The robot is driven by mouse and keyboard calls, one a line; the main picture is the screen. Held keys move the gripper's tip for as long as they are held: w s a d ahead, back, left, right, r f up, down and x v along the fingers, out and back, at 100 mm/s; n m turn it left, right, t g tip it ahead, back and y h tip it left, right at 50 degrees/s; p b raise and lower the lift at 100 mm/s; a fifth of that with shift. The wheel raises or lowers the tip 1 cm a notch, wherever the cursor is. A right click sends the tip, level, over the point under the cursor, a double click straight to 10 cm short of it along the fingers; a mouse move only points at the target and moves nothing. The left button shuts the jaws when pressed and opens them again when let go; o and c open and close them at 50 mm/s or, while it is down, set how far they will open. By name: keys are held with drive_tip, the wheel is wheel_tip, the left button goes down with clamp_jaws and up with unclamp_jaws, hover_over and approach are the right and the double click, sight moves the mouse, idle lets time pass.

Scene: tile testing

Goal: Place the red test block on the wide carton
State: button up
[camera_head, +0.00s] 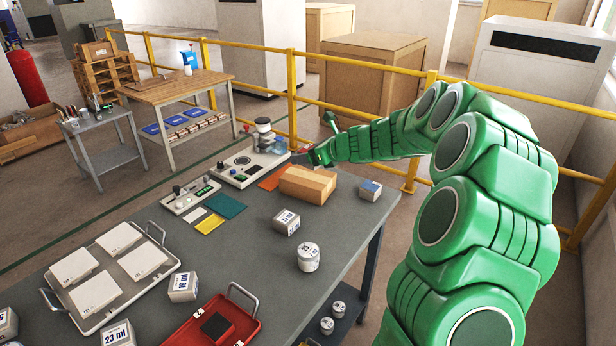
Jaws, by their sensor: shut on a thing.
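The wide carton (307,184) is a low brown cardboard box lying on the far part of the grey table. My gripper (304,157) is beyond the carton, at the end of my green arm reaching in from the right. It is shut on a small red thing, the red test block (302,150), of which only a little shows. The jaws and the rest of the block are too small and covered to make out. The block looks apart from the carton's top, though the exact gap cannot be told.
A testing instrument (250,166) stands left of the carton, with orange, teal and yellow tiles nearby. Labelled weights (308,256) stand nearer. A white tray (92,322) and a red tray (178,343) are at the front.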

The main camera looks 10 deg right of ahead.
drive_tip(key=shift+d+f, duration=0.1)
drive_tip(key=shift+d, duration=0.45)
drive_tip(key=shift+w+f, duration=0.1)
drive_tip(key=w+f, duration=0.4)
drive_tip(key=w, duration=0.5)
hover_over(303, 174)
drive_tip(key=shift+f, duration=2.7)
drive_tip(key=shift+w+f, duration=0.1)
drive_tip(key=shift+f, duration=0.1)
drive_tip(key=shift+d+f, duration=0.1)
drive_tip(key=shift+f, duration=1.45)
drive_tip(key=shift+f, duration=0.1)
drive_tip(key=o, duration=1.3)
drive_tip(key=shift+f, duration=0.15)
drive_tip(key=shift+o, duration=0.2)
